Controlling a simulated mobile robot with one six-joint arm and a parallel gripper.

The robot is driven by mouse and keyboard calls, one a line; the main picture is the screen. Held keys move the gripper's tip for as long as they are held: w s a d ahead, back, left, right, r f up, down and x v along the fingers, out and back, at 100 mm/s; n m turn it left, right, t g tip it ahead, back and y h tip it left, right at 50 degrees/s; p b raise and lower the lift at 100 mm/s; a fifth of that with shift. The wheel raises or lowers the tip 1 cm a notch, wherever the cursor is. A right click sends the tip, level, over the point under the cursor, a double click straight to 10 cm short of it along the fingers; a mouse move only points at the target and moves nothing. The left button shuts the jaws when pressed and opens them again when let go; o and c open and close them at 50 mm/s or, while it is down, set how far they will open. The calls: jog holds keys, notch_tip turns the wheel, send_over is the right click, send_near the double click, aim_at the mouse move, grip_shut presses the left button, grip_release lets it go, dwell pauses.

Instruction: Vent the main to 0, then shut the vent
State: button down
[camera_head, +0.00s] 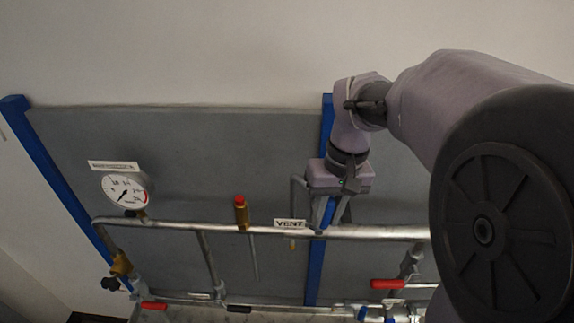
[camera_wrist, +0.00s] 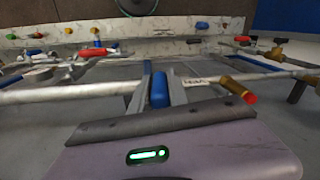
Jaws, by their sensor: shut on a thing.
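My gripper (camera_head: 327,216) is at the main pipe (camera_head: 385,232), just right of the white VENT label (camera_head: 289,225). Its fingers are shut on a blue handle (camera_wrist: 159,90), seen between them in the wrist view; the handle also shows in the head view (camera_head: 328,212). The valve body under the handle is mostly hidden by the gripper. The round white gauge (camera_head: 125,190) stands on the left end of the main. Its dark needle seems to point to the lower left, but the exact reading is too small to tell.
A brass fitting with a red cap (camera_head: 241,214) stands on the main left of the gripper. Red handles (camera_head: 388,284) (camera_head: 154,306) sit lower down. A grey panel (camera_head: 180,150) with blue posts (camera_head: 60,165) is behind the pipework.

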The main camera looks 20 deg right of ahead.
jog(key=shift+s+d+f+t+y+b, duration=0.5)
jog(key=shift+d+f+t+y, duration=0.65)
jog(key=shift+y, duration=1.4)
jog(key=shift+s+d+f+t+y+b, duration=0.25)
jog(key=shift+d+f+t+y+b, duration=0.9)
jog(key=shift+y, duration=1.45)
jog(key=shift+s+d+f+t+y+b, duration=0.2)
jog(key=shift+s+d+f+t+y, duration=0.4)
jog(key=shift+f+y, duration=1.45)
jog(key=shift+w+d+r+y, duration=0.15)
jog(key=shift+d+r+y, duration=0.05)
jog(key=shift+r+y, duration=0.35)
jog(key=c, duration=1.3)
grip_release()
jog(key=shift+o, duration=0.2)
jog(key=v, duration=1.2)
jog(key=shift+f+p, duration=0.1)
jog(key=shift+p, duration=0.2)
